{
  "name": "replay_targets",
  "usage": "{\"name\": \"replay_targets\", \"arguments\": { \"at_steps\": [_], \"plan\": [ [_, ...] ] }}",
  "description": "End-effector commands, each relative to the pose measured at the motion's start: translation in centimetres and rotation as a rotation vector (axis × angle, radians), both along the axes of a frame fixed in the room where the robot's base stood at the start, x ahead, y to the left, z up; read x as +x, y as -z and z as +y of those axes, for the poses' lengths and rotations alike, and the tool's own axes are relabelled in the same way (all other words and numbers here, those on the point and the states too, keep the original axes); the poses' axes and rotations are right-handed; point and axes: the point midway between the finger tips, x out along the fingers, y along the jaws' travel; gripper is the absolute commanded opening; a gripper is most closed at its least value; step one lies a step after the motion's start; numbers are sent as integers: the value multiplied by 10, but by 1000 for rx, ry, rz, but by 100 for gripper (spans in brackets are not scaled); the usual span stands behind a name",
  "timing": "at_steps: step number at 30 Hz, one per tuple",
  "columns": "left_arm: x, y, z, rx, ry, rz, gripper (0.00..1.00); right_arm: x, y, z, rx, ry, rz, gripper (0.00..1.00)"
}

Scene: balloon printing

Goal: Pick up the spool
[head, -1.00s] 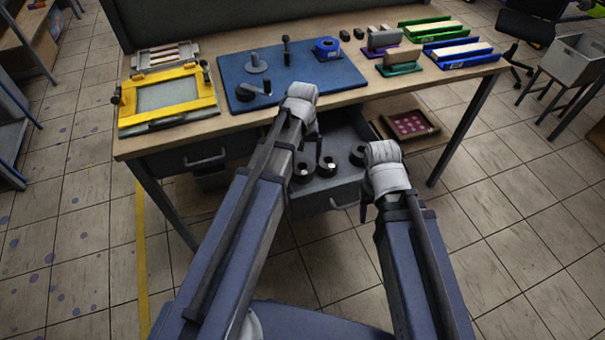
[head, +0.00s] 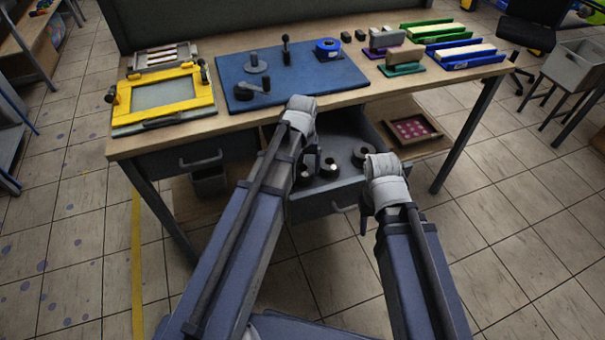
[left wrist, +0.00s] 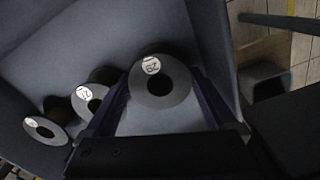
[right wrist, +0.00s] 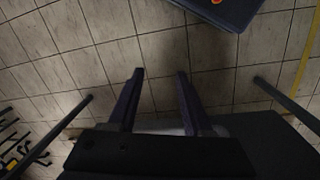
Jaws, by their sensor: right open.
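Several dark spools with grey faces and white labels are in the open grey drawer (head: 375,135). One spool (left wrist: 160,82) sits large between the fingertips of my left gripper (left wrist: 163,75), with a finger close on each side. Whether the fingers press on it is not clear. A second spool (left wrist: 92,98) is partly hidden by the left finger, and a third spool (left wrist: 45,130) lies further left. In the head view a spool (head: 365,155) shows to the right inside the drawer. My right gripper (right wrist: 160,72) is open and empty, over the floor in front of the drawer.
A small brown tray (head: 432,142) sits on the lower shelf.

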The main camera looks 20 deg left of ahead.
Motion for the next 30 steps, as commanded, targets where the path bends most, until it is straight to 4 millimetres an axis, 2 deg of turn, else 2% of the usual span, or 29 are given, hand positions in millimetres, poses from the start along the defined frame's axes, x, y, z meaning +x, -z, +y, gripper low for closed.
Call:
{"name": "replay_targets", "arguments": {
  "at_steps": [2,15,23,30],
  "plan": [
    [0,0,0,0,0,0,80,0,0,0,0,0,0,50],
    [0,0,0,0,0,0,31,0,0,0,0,0,0,50],
    [0,-1,0,0,0,0,31,0,-1,0,0,0,0,50],
    [0,-15,0,0,0,0,31,0,-15,0,0,0,0,50]
  ]
}}
